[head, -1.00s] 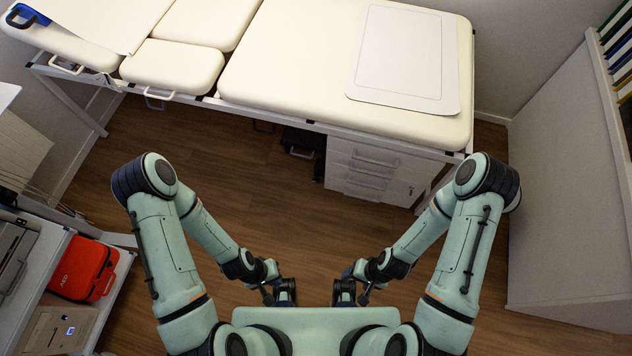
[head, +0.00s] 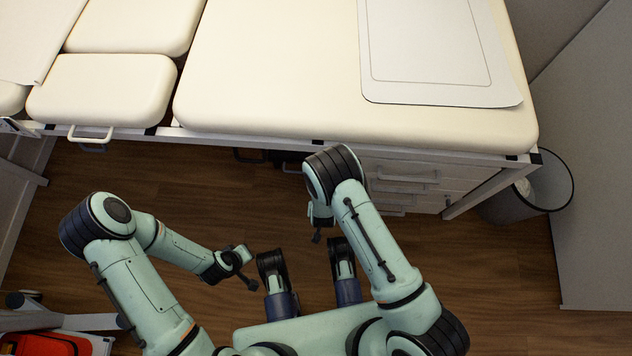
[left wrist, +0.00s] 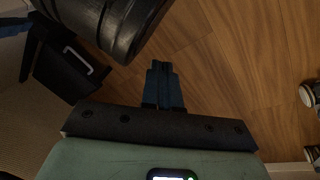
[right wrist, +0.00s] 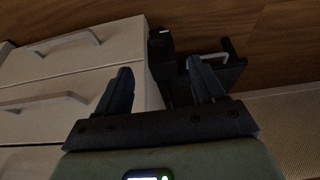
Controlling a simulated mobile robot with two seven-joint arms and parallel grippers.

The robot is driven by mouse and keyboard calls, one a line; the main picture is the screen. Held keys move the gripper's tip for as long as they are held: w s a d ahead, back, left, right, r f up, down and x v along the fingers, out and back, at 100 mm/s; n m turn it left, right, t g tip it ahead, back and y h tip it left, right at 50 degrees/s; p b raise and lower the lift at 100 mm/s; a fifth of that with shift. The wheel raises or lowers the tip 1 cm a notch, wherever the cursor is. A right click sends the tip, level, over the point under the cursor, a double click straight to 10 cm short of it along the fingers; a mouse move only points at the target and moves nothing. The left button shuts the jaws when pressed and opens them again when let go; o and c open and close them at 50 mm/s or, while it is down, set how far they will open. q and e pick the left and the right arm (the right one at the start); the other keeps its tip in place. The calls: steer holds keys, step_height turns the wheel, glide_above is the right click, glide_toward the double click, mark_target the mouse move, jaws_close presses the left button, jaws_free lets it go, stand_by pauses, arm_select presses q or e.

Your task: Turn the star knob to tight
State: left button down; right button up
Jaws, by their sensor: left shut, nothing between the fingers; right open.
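I cannot make out the star knob in any view. My left gripper (left wrist: 163,68) is shut and empty, its fingertips together over bare wooden floor. My right gripper (right wrist: 160,75) is open and empty, its fingers pointing toward the white drawer unit (right wrist: 75,75) and dark items under the couch. The padded cream couch (head: 260,80) stands ahead of both arms in the head view. My right arm is raised near its front edge; my left arm stays lower, over the floor.
A black box-like item with a pale handle (left wrist: 68,75) is on the floor. A red bag (head: 45,345) is at lower left. Wooden floor is clear between arms and couch.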

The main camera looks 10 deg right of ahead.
steer(key=b+x, duration=0.5)
steer(key=x, duration=0.8)
steer(key=shift+d, duration=0.1)
arm_select(q)
steer(key=s+a+f+g, duration=0.1)
steer(key=s+f+g, duration=0.2)
steer(key=s+f, duration=0.4)
steer(key=s, duration=0.3)
steer(key=shift+s+a+n+g, duration=0.2)
steer(key=shift+s+n+g, duration=0.1)
steer(key=shift+n+g, duration=0.1)
steer(key=shift+r, duration=0.1)
arm_select(e)
steer(key=c, duration=1.1)
